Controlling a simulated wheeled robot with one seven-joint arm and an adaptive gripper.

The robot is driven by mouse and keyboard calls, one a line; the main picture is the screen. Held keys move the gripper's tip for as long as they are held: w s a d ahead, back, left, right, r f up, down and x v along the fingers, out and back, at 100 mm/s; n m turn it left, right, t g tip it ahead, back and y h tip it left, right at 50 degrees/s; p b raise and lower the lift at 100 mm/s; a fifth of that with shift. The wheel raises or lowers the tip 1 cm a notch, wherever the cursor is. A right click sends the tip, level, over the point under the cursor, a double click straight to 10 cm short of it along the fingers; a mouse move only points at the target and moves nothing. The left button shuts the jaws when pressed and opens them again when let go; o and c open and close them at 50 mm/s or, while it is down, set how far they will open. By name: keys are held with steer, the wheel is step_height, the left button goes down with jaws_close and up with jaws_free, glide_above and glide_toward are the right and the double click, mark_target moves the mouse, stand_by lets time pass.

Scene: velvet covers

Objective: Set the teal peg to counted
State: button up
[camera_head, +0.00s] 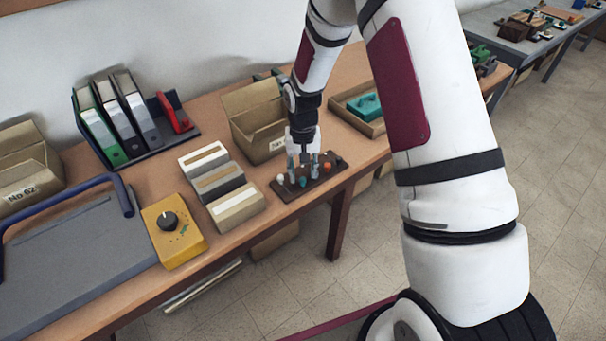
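A dark peg board (331,176) lies near the front edge of the wooden table, right of centre. Several small round-headed pegs stand in it. A teal peg (303,182) shows near the board's front middle, a white peg (280,178) at its left and a red peg (326,167) towards its right. My gripper (303,172) points down over the board, with its two fingers apart. In this view the teal peg appears between and just in front of the fingertips; whether they touch it I cannot tell. The fingers hide part of the board, and no readable marks for positions show.
An open cardboard box (256,130) stands close behind the board. A wooden tray with a teal part (365,105) is behind right. Card boxes (235,207), a yellow dial box (174,232) and binders (105,125) stand left. The table's front edge is close.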

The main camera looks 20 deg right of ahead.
steer(key=shift+f, duration=1)
jaws_close()
steer(key=shift+w+a+b, duration=0.25)
steer(key=shift+w+b, duration=0.25)
steer(key=shift+w, duration=0.25)
steer(key=shift+w+a+b, duration=0.2)
steer(key=shift+w+b, duration=0.25)
steer(key=shift+w, duration=0.25)
steer(key=shift+w+a+b, duration=0.25)
steer(key=shift+w+b, duration=0.25)
steer(key=shift+w, duration=0.25)
steer(key=shift+s, duration=0.1)
jaws_free()
steer(key=shift+r, duration=0.15)
